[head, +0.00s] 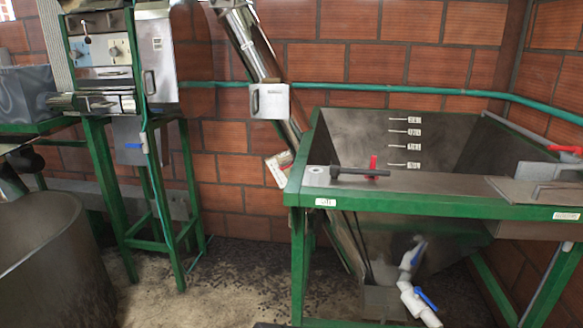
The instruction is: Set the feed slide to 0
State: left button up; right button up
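I cannot tell for sure which part is the feed slide, and no 0 mark is readable. The pulper (103,52) stands on green legs at the upper left. Its front panel has a small lever with a round knob (87,39) and a dial-like fitting (115,51). A metal ledge with a handle (100,104) juts out below the panel. On the green-framed hopper (340,140) at the right, a black bar handle (358,172) lies beside an upright red tab (373,165). Neither gripper shows in the head view.
A sloping metal elevator tube (250,45) runs between the machines. A grey metal plate (540,192) lies at the hopper table's right, near a red handle (565,149). White pipe with blue valves (415,290) sits below. A large grey drum (50,265) fills the lower left. Floor between is clear.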

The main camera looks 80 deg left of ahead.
aim_at(288, 164)
jog(key=u, duration=2.8)
jog(key=i+j, duration=0.15)
